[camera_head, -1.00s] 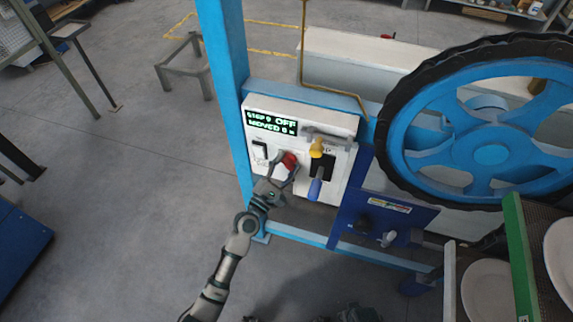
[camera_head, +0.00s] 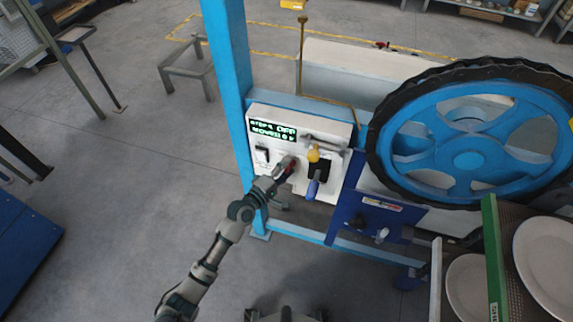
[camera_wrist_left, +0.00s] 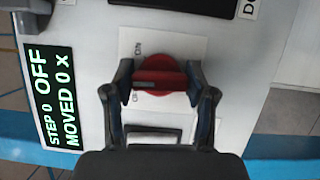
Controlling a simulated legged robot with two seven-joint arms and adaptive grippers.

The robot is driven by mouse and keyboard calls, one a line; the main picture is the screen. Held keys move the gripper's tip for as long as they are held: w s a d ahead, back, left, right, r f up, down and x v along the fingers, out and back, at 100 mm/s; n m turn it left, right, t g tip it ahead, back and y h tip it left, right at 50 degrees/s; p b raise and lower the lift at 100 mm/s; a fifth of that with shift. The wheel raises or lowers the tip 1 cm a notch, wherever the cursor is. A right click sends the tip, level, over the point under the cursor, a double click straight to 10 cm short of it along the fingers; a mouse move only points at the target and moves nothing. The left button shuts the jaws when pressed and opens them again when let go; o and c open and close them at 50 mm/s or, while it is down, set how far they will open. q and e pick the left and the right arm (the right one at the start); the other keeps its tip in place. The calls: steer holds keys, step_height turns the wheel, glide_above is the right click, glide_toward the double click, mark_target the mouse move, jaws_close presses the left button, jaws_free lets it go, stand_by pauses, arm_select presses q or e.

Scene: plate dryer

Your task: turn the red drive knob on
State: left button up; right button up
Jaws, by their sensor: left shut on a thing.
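The red drive knob (camera_wrist_left: 165,70) is on the white control panel (camera_head: 325,135). In the wrist view its raised bar lies across the picture, with printed labels partly visible beside it. My left gripper (camera_wrist_left: 160,86) is shut on the knob, one finger on each side. In the head view the left gripper (camera_head: 284,170) covers most of the knob. The green-lettered display (camera_wrist_left: 55,98) reads STEP 0, OFF, MOVED 0 X. My right gripper is not in view.
A yellow-topped lever (camera_head: 314,154) with a blue handle (camera_head: 313,188) is close right of the knob. A small switch (camera_head: 262,154) is to its left. A blue post (camera_head: 228,80), large blue wheel (camera_head: 466,160) and plates (camera_head: 548,262) surround the panel. Open floor lies left.

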arm_select(q)
steer(key=m+g+y+p, duration=0.1)
steer(key=m+p, duration=0.2)
steer(key=p, duration=0.1)
steer(key=shift+s+f, duration=0.15)
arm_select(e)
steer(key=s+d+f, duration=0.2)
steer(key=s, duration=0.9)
arm_select(q)
steer(key=m+y+p, duration=0.2)
steer(key=m+p, duration=0.2)
steer(key=p, duration=0.3)
steer(key=shift+f+g, duration=0.1)
steer(key=shift+g, duration=0.3)
steer(key=shift+f+m+y+p, duration=0.25)
steer(key=shift+m+p, duration=0.25)
steer(key=shift+p, duration=0.4)
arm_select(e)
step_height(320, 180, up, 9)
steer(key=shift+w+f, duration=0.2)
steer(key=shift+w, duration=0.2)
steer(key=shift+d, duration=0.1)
arm_select(q)
steer(key=o, duration=0.9)
steer(key=shift+o, duration=1.3)
steer(key=shift+r, duration=0.2)
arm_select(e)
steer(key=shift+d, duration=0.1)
